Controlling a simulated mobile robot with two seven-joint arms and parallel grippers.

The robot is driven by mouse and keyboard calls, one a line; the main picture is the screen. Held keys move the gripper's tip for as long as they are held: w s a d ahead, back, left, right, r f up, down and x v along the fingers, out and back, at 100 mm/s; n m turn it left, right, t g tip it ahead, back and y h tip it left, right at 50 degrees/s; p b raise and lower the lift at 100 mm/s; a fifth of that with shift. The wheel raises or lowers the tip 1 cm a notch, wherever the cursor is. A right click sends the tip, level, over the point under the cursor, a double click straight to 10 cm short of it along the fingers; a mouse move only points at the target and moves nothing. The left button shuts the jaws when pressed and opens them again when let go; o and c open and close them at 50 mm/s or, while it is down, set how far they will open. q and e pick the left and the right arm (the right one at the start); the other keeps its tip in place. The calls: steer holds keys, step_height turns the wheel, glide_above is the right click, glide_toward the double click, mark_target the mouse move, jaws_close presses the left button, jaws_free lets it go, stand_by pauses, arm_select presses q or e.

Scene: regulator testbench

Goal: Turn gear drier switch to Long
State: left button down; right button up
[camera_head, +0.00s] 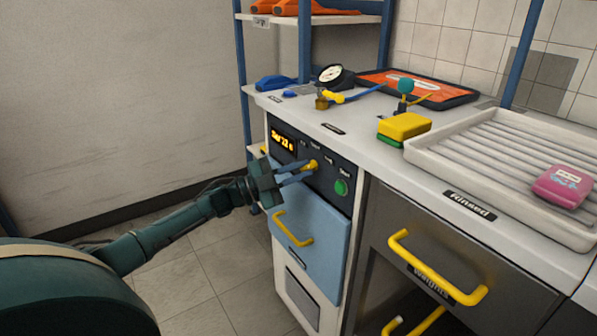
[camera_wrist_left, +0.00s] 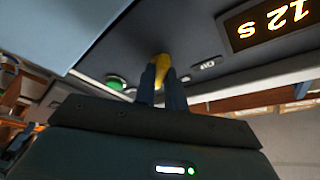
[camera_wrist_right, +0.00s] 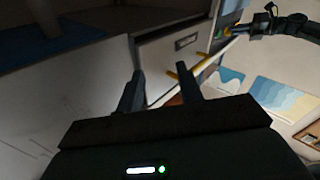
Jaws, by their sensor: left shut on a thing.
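The gear drier's dark control panel (camera_head: 325,181) is on the front of the bench, above a blue drawer. Its yellow switch knob (camera_head: 312,165) sits between the lit display (camera_head: 282,139) and a green button (camera_head: 341,187). My left gripper (camera_head: 306,170) reaches in from the left and is shut on the knob. In the left wrist view the yellow knob (camera_wrist_left: 161,62) shows between the two fingers. The labels around it are too small or covered to read surely. My right gripper (camera_wrist_right: 168,92) shows only in its own wrist view, fingers apart with nothing between them.
The blue drawer (camera_head: 313,250) with a yellow handle is just below the panel. On the counter are a pressure gauge (camera_head: 333,77), a yellow-green sponge (camera_head: 404,127), and a ribbed tray (camera_head: 500,160) holding a pink block (camera_head: 562,186). Floor at the left is clear.

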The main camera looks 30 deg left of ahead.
arm_select(q)
steer(key=c, duration=1.5)
jaws_free()
steer(key=shift+o, duration=0.2)
steer(key=p+v, duration=0.2)
steer(key=v, duration=1.1)
arm_select(e)
steer(key=shift+d+f+m+g+h, duration=0.15)
steer(key=shift+d+m+g+h, duration=0.25)
steer(key=shift+m+g+h, duration=0.15)
arm_select(q)
steer(key=shift+a, duration=0.1)
arm_select(e)
steer(key=shift+w, duration=0.1)
